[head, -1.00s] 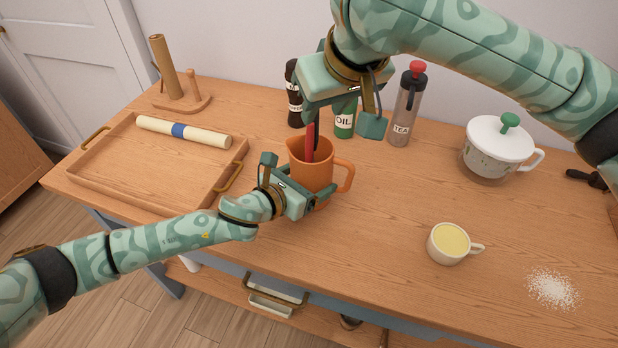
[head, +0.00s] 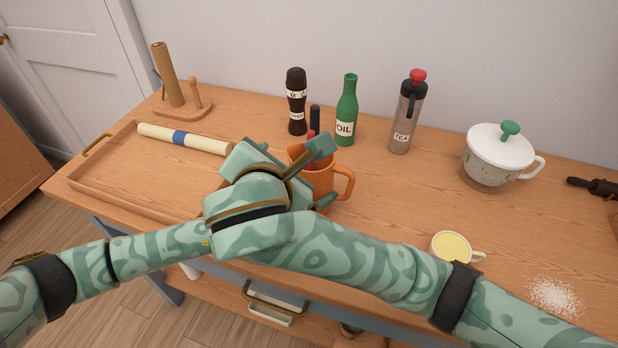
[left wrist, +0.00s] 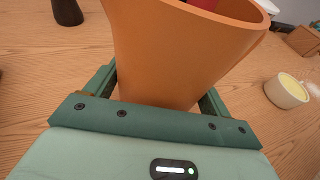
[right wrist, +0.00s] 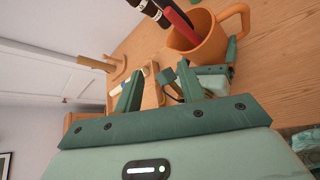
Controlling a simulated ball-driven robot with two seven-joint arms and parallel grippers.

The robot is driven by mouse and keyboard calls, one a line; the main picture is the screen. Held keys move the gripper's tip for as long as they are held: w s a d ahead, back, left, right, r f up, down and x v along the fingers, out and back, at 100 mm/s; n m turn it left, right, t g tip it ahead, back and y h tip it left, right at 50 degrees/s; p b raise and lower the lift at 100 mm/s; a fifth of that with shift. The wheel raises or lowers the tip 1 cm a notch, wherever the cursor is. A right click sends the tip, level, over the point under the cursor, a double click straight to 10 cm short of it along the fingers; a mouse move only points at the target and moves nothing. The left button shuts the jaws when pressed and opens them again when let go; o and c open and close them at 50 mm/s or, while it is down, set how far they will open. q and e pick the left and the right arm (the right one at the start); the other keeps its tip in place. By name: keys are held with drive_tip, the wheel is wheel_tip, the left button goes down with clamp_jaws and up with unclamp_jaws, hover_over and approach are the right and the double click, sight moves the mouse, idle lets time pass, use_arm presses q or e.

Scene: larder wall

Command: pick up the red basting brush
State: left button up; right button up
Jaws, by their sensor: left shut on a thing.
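The red basting brush (head: 311,134) stands in an orange jug (head: 346,182), beside a black-handled thing (head: 315,118); its lower end is hidden. In the right wrist view the brush (right wrist: 178,17) leans out of the jug (right wrist: 212,42). My left gripper (left wrist: 160,88) is shut on the jug, one finger on each side; in the head view it is mostly hidden behind my right arm. My right gripper (right wrist: 158,74) is open and empty, close to the jug's left side in the head view and apart from the brush.
A pepper mill (head: 296,103), a green oil bottle (head: 347,112) and a tea flask (head: 406,115) stand behind the jug. A tray (head: 110,188) with a rolling pin (head: 205,144) lies left. A yellow-filled cup (head: 450,246) and a lidded pot (head: 492,165) stand right.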

drive_tip(key=s+d+r+n+h, duration=0.1)
drive_tip(key=s+d+n+h, duration=0.15)
drive_tip(key=n, duration=0.25)
drive_tip(key=r+x, duration=0.1)
drive_tip(key=x, duration=0.9)
drive_tip(key=shift+w+d+f+t+h, duration=0.2)
drive_tip(key=shift+w+d+t+h, duration=0.15)
drive_tip(key=shift+w, duration=0.15)
clamp_jaws()
